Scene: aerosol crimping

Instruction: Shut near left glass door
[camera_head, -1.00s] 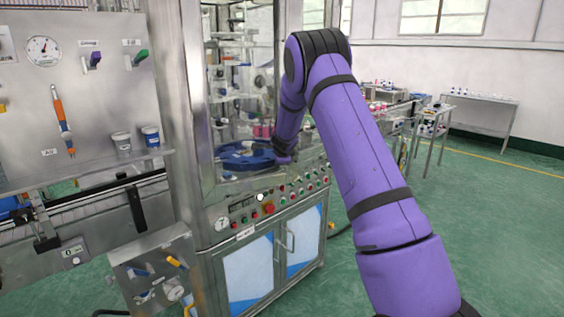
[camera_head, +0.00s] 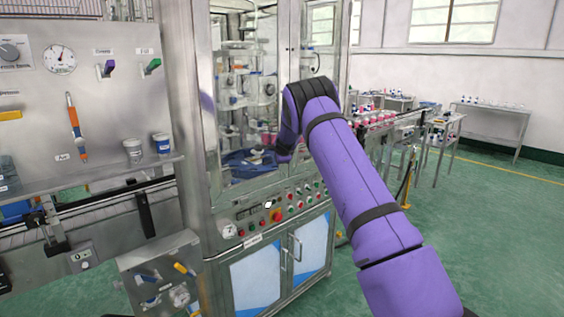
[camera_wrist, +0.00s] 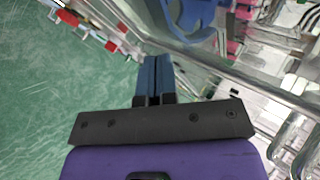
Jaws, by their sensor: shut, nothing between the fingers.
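The near left glass door (camera_head: 262,72) is a clear pane in a metal frame on the cabinet's upper front, left of the arm. It appears to lie across the front opening; I cannot tell whether it is fully shut. My gripper (camera_wrist: 154,78) shows in the wrist view with its two blue fingers together and empty. They are beside a metal frame bar (camera_wrist: 235,70); contact cannot be told. In the head view my wrist is in front of the door's lower right part, and the fingertips are hard to make out there.
A blue round part (camera_head: 245,163) shows inside the cabinet, behind the glass. Buttons line the sloped control panel (camera_head: 268,204) below, above lower cabinet doors (camera_head: 257,275). A gauge panel (camera_head: 85,80) stands at left. Green floor (camera_head: 480,240) is open at right.

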